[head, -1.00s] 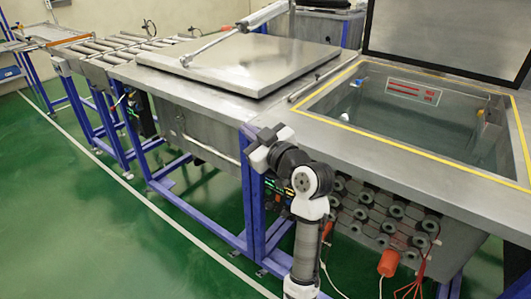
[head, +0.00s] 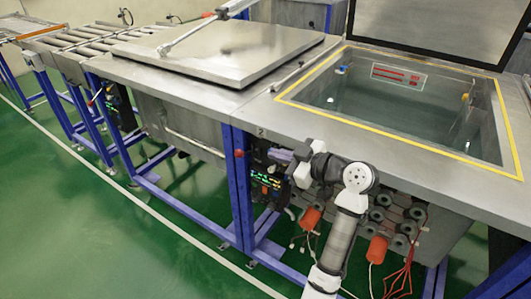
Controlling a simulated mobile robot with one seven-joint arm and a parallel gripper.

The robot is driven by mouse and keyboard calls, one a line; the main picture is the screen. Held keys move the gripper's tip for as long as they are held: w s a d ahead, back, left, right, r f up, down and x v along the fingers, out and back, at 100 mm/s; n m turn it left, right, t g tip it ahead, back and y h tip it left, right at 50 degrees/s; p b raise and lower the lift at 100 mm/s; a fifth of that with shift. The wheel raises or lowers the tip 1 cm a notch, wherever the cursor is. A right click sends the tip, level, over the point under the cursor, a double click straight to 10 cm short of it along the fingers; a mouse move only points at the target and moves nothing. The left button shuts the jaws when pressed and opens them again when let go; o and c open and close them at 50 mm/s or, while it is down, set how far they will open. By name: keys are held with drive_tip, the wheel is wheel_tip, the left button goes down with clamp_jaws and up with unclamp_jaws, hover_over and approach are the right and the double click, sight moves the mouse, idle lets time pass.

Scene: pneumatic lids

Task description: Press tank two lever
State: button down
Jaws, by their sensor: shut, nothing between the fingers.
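A small lever with a red knob (head: 239,153) sticks out at the blue front post between the two tanks, just left of a control box with lit green and orange parts (head: 266,179). A mark that looks like a "2" (head: 260,132) is on the steel edge above. My gripper (head: 272,156) is shut and empty in front of the control box, to the right of the red knob and apart from it. It points left. The right tank (head: 415,95) has its lid (head: 430,30) raised, with liquid inside. The left tank's flat lid (head: 220,50) is down.
Another red-tipped lever (head: 95,98) is on the left tank's frame. Orange plugs (head: 311,217) and red cables hang under the right tank beside my arm. A roller conveyor (head: 70,42) runs back left. The green floor (head: 100,220) is clear in front.

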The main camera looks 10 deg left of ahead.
sight(248, 152)
drive_tip(key=w+a+f+p, duration=0.1)
drive_tip(key=a, duration=0.2)
drive_tip(key=w+a+f+p, duration=0.1)
drive_tip(key=w+a+f, duration=0.1)
drive_tip(key=a, duration=0.1)
drive_tip(key=w+a+f+p, duration=0.2)
drive_tip(key=a, duration=0.1)
drive_tip(key=shift+w+a, duration=0.1)
drive_tip(key=shift+a, duration=0.3)
drive_tip(key=shift+f, duration=0.1)
